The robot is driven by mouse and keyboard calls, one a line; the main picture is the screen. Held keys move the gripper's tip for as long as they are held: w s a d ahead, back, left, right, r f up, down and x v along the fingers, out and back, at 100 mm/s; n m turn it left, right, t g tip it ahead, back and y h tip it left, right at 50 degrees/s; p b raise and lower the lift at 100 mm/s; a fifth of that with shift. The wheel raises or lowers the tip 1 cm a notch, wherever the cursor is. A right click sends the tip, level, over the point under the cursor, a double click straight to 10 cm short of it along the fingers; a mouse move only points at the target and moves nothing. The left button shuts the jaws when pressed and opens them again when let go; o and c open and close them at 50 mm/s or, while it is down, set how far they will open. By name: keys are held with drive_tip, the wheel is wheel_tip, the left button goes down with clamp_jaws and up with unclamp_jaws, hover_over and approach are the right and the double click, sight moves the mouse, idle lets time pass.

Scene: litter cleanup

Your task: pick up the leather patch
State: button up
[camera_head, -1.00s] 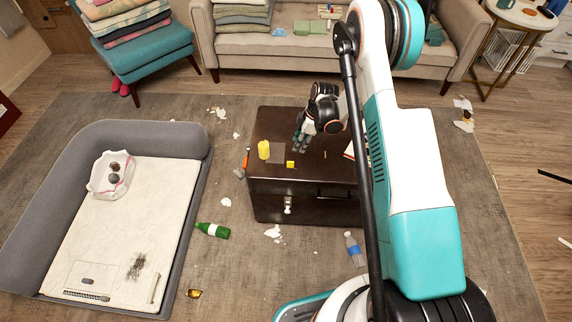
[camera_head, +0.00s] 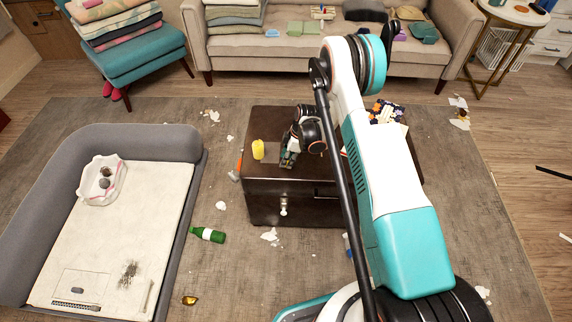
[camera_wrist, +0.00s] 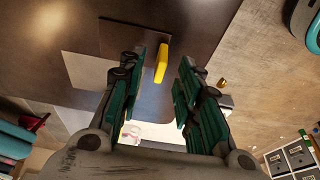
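The leather patch (camera_head: 271,150), a flat brown square, lies on top of the dark chest (camera_head: 262,187), just right of a yellow cylinder (camera_head: 258,149). My gripper (camera_head: 288,162) is low over the chest top, at the patch's right side, and hides part of it. In the wrist view, my gripper (camera_wrist: 160,90) is open, with its two green-padded fingers well apart. A brown square that looks like the patch (camera_wrist: 122,38) lies beyond and between them. A yellow block (camera_wrist: 161,63) shows between the fingers, near the patch. I cannot tell whether the fingers touch the chest.
An orange object (camera_head: 239,165) is at the chest's left edge. A green bottle (camera_head: 208,235) and white scraps lie on the rug. A grey pet bed (camera_head: 190,200) stands left and a sofa (camera_head: 285,48) behind. The chest top left of the patch holds the yellow cylinder.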

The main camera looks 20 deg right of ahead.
drive_tip(key=shift+b+x, duration=0.3)
drive_tip(key=shift+x, duration=0.9)
clamp_jaws()
drive_tip(key=shift+r, duration=0.2)
